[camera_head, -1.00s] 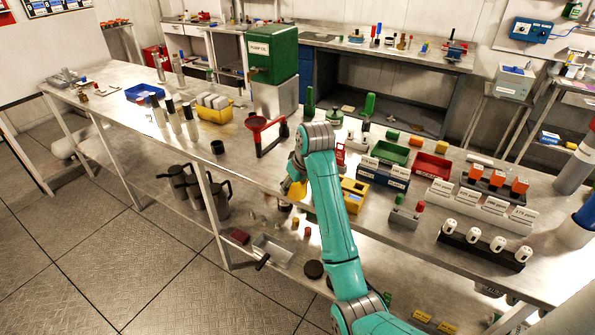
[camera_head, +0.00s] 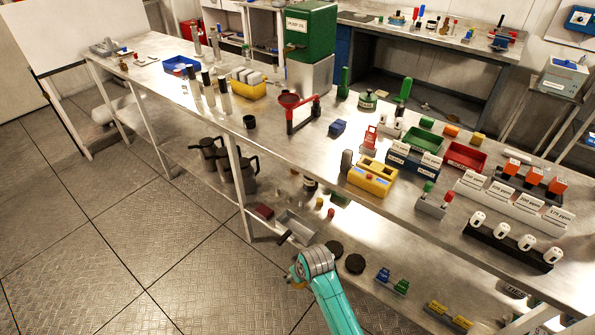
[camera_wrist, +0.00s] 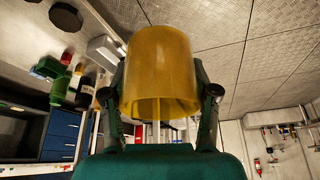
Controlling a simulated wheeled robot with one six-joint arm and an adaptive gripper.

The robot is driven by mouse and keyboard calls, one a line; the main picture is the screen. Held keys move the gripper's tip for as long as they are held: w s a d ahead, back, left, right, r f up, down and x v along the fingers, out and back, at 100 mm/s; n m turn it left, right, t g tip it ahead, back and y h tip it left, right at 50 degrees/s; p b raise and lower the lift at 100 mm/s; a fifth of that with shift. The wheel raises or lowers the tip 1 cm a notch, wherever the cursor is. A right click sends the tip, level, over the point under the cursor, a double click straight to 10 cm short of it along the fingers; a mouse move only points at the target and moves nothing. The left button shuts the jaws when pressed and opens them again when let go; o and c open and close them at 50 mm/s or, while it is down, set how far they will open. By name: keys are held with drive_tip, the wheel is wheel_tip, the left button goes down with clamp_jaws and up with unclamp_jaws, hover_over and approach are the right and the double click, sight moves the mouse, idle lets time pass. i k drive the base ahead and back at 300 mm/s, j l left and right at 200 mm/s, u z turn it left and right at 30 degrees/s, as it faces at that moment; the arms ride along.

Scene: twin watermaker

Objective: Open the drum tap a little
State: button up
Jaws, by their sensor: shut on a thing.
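The green drum marked PUMP OIL (camera_head: 312,35) stands on a pale metal block (camera_head: 310,75) at the back of the bench. A small dark tap (camera_head: 290,47) seems to stick out on its left side; its setting is too small to tell. My gripper (camera_wrist: 158,95) is shut on a yellow cup (camera_wrist: 160,70), with a finger on each side in the wrist view. In the head view my wrist is in front of the bench, low and far from the drum, and hides most of the cup.
A yellow box (camera_head: 372,176), green and red trays and several bottles crowd the bench top. The lower shelf holds dark jugs (camera_head: 240,172) and a metal tray (camera_head: 297,228). The floor at left is clear.

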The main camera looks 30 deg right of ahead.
sight(301, 47)
drive_tip(key=i+j+u, duration=0.2)
drive_tip(key=i, duration=0.35)
drive_tip(key=i+j+u, duration=0.2)
drive_tip(key=i, duration=0.4)
drive_tip(key=i+u, duration=0.3)
drive_tip(key=i, duration=0.35)
drive_tip(key=i+l+u, duration=0.1)
drive_tip(key=i+u, duration=0.2)
drive_tip(key=i, duration=0.3)
drive_tip(key=i+j+z, duration=0.15)
drive_tip(key=i, duration=0.15)
drive_tip(key=i+j+z, duration=0.35)
drive_tip(key=z, duration=0.25)
drive_tip(key=i+j+z, duration=0.1)
drive_tip(key=z, duration=0.25)
drive_tip(key=j+z, duration=0.25)
drive_tip(key=z, duration=0.15)
drive_tip(key=i+j+z, duration=0.1)
drive_tip(key=z, duration=0.25)
drive_tip(key=j, duration=0.1)
